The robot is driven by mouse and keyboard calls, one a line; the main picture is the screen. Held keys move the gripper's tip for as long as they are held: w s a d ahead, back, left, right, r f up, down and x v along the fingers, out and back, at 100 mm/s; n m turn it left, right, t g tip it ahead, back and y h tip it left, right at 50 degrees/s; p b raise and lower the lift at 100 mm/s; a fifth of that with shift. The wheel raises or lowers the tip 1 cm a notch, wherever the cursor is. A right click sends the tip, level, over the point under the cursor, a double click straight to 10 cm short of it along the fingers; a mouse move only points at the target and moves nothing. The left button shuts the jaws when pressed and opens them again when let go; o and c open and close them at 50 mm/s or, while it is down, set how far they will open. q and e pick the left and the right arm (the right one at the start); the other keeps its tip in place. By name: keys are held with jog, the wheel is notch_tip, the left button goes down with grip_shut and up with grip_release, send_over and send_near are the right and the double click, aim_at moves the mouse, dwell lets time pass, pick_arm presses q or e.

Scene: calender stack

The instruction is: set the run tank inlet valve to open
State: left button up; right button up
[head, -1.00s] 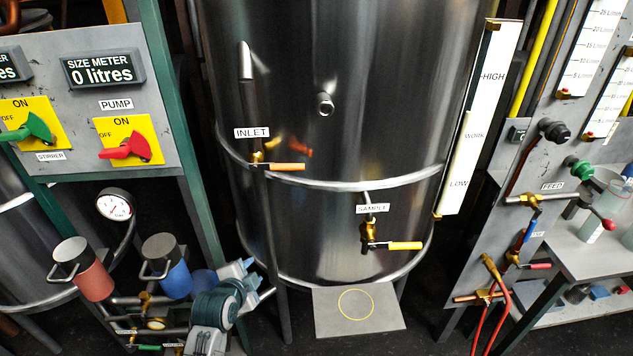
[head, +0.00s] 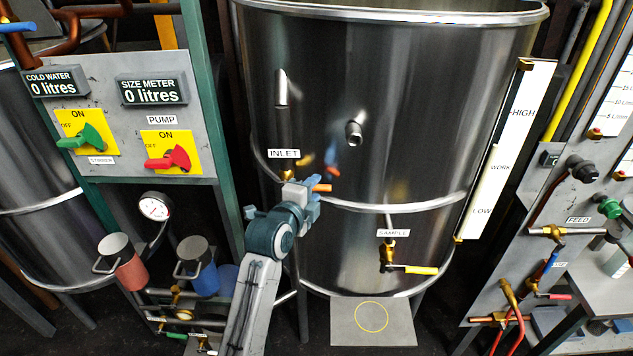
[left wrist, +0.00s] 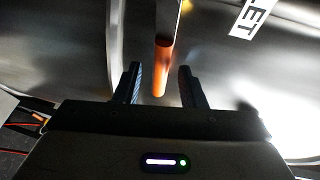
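The run tank (head: 390,120) is a large steel vessel in the middle of the head view. Its inlet valve, under the INLET label (head: 284,154), has an orange lever handle (head: 322,187) pointing right. My left gripper (head: 308,190) is at this handle and covers much of the valve. In the left wrist view the gripper (left wrist: 158,84) is open, with the end of the orange handle (left wrist: 162,68) between its fingers and a gap on each side. My right gripper is not in view.
The sample valve (head: 388,256) with a yellow handle sits lower right on the tank. A switch panel (head: 110,100) stands at left, with a red jug (head: 125,270) and a blue jug (head: 203,275) below. A feed panel (head: 530,215) stands at right.

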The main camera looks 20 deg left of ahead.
pick_arm(q)
jog(key=shift+x, duration=1)
grip_shut()
